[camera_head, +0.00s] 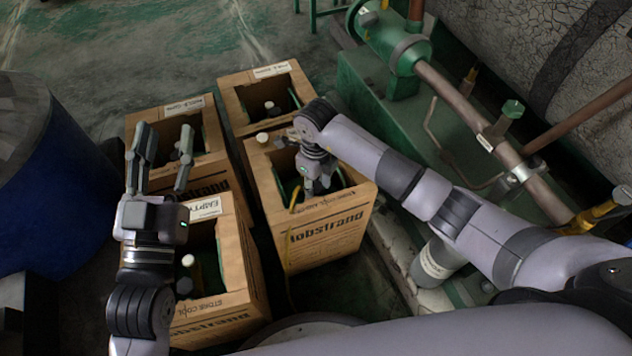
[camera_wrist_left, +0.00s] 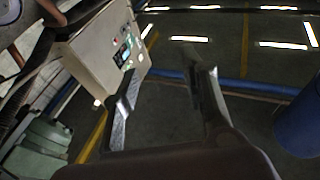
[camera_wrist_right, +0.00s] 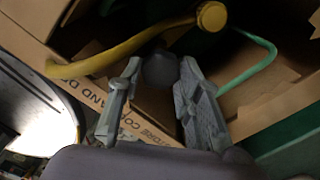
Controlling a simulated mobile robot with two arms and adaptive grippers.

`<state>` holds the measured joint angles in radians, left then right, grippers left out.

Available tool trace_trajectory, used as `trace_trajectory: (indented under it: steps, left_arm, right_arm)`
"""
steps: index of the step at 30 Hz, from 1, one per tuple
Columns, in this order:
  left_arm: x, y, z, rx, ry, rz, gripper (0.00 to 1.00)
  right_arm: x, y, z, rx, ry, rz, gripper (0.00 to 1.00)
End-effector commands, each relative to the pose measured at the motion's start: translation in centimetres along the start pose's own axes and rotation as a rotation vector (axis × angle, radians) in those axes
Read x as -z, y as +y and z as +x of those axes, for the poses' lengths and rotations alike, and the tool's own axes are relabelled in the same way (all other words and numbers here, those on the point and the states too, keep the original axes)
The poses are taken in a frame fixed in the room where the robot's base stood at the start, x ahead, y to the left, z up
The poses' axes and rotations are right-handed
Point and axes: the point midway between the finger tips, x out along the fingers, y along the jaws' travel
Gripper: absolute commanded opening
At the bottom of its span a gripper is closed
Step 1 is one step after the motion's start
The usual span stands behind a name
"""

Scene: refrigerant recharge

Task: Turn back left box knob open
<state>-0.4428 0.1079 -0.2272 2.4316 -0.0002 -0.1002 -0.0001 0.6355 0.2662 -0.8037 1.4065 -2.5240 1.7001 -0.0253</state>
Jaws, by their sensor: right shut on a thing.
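The back left cardboard box (camera_head: 212,178) stands open at the top, with a label on its back rim. My left gripper (camera_head: 165,135) is open and empty, its fingers pointing up in the head view in front of this box; they hide much of its inside, so its knob is not clear. The left wrist view shows the spread fingers (camera_wrist_left: 160,85) with nothing between them. My right gripper (camera_head: 312,188) is down inside the front right box (camera_head: 335,228). In the right wrist view it is shut on a grey round knob (camera_wrist_right: 160,70), near a yellow hose (camera_wrist_right: 100,62) and yellow cap (camera_wrist_right: 212,16).
The back right box (camera_head: 235,100) and front left box (camera_head: 240,258) are open too, each with a dark knob inside. A blue drum (camera_head: 60,200) stands at the left. Green machinery with pipes (camera_head: 400,50) bounds the right side.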

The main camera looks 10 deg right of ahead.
Motion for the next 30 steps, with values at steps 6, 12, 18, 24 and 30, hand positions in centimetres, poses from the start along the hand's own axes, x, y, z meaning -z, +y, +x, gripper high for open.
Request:
trace_trajectory:
  steps: [6, 12, 18, 24, 30]
  left_arm:
    - [0.0, 0.0, 0.0, 0.000, 0.000, 0.000, 0.40]
    - [0.0, 0.0, 0.0, 0.000, 0.000, 0.000, 0.40]
    - [0.0, 0.0, 0.0, 0.000, 0.000, 0.000, 0.40]
    - [0.3, 0.0, -0.1, 0.000, 0.022, -0.001, 0.40]
    - [2.4, 0.4, -0.1, -0.009, 0.139, -0.006, 0.40]
  right_arm:
    - [0.0, 0.0, 0.0, 0.000, 0.000, -0.001, 0.05]
    - [0.0, -0.1, 0.0, 0.002, 0.000, -0.029, 0.05]
    - [0.1, -0.2, 0.0, 0.003, 0.002, -0.125, 0.05]
    - [0.1, -0.3, 0.0, 0.004, 0.003, -0.289, 0.05]
    - [0.0, -0.3, 0.1, 0.004, 0.003, -0.479, 0.05]
